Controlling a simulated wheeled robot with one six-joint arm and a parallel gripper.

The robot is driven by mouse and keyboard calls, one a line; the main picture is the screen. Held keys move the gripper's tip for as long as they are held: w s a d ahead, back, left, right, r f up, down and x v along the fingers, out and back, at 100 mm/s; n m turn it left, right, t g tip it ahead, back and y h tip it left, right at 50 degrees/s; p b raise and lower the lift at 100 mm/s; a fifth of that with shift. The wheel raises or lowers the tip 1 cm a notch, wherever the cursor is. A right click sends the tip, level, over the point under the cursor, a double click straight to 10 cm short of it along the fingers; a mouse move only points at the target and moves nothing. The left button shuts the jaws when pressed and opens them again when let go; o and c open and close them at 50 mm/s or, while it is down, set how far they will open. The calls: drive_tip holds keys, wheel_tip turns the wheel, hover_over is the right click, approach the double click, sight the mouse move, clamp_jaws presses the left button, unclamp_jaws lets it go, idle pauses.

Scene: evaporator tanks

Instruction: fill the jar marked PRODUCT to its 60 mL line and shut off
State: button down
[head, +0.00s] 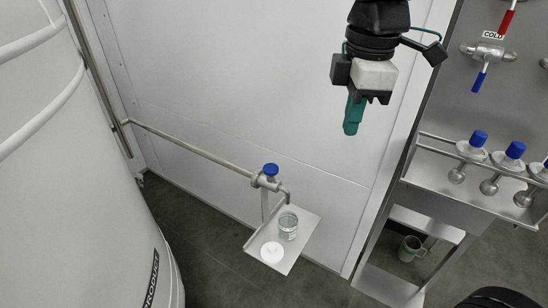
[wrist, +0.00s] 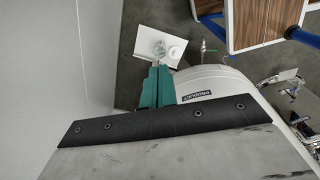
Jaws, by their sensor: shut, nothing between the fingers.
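A clear glass jar (head: 288,226) stands on a small metal shelf (head: 299,248), under the bent spout of a tap with a blue knob (head: 270,171). I cannot read any marking on the jar or its liquid level. A white lid (head: 272,252) lies beside it on the shelf. A white tank (head: 80,200) at the left bears a PRODUCT label (head: 151,279). My gripper (head: 351,130), with green fingers, is shut and empty, above and right of the jar. In the wrist view its fingers (wrist: 157,82) point toward the shelf (wrist: 150,48).
A pipe (head: 190,148) runs along the white wall to the tap. At the right are a COLD valve (head: 488,50), a steel rack of blue-capped vessels (head: 472,146) and a mug (head: 411,247) on a lower shelf. Air between my gripper and the tap is clear.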

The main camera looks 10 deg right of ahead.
sight(274, 170)
drive_tip(key=w+a+n, duration=0.7)
drive_tip(key=a+n, duration=0.5)
drive_tip(key=shift+r, duration=0.4)
drive_tip(key=shift+d+f, duration=0.1)
wheel_tip(274, 170, down, 14)
drive_tip(key=shift+r, duration=0.1)
